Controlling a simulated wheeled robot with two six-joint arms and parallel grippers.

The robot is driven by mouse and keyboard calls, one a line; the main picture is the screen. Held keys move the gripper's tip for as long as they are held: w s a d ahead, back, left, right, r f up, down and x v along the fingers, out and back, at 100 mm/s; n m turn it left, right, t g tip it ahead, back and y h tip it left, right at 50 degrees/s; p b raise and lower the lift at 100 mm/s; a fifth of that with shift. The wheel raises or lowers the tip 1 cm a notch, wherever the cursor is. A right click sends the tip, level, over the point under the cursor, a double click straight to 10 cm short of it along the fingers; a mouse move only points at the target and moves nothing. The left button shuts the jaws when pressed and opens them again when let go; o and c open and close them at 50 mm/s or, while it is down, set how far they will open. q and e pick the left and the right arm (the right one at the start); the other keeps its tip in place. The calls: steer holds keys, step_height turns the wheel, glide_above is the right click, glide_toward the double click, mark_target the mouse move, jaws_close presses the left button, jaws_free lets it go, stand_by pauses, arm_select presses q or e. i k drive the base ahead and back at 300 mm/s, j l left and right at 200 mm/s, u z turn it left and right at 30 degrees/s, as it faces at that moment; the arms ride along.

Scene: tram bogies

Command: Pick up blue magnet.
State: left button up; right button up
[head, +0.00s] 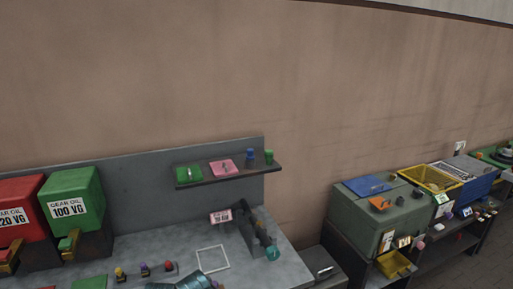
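A small upright blue piece (250,155) stands on the wall shelf (228,174), left of a similar green piece (268,157). Another small blue piece (272,253) sits low at the right end of the grey bench, against a dark fixture (262,233). Both are too small for me to tell which one is the blue magnet. Neither of my grippers shows in the head view.
Gear-oil containers, red (18,210) and green (72,200), stand at the bench's left. A pink tray (222,167) and green tray (189,174) lie on the shelf. A teal cylindrical object (190,283) is at the front. A grey-green cabinet (370,222) stands right.

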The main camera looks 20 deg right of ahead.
mark_target(250, 155)
steer(key=i+l, duration=0.8)
